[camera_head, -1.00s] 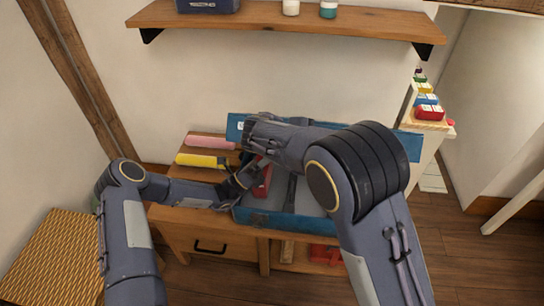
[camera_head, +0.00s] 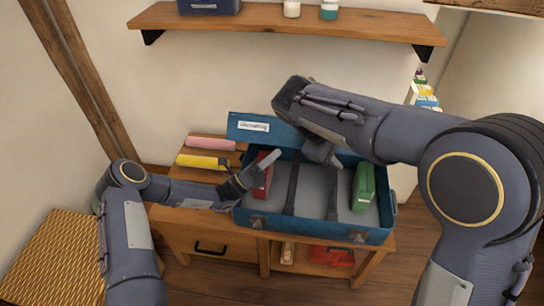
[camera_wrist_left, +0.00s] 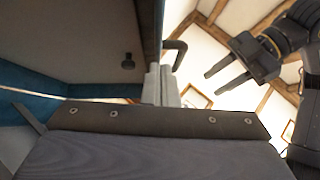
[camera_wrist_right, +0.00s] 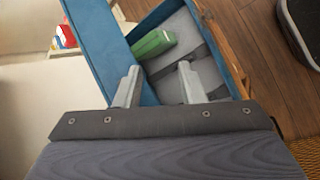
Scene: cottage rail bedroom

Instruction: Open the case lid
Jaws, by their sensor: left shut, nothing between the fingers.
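The blue case (camera_head: 258,222) sits on the wooden bench with its lid (camera_head: 236,131) raised and tilted back toward the wall. The lid carries a white label, and my right arm hides much of it. My left gripper (camera_head: 272,160) is shut and empty over the left part of the case, above a red item; its closed fingers show in the left wrist view (camera_wrist_left: 162,84). My right gripper (camera_head: 325,155) is above the middle of the case near the lid. The right wrist view shows its fingers (camera_wrist_right: 158,86) apart with nothing between them.
Inside the case lie a red item (camera_head: 263,178), a green item (camera_head: 362,187) and dark straps. Pink (camera_head: 210,143) and yellow (camera_head: 203,161) rolls lie left of the case. A wall shelf (camera_head: 290,24) hangs above. A woven stool (camera_head: 55,255) stands at front left.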

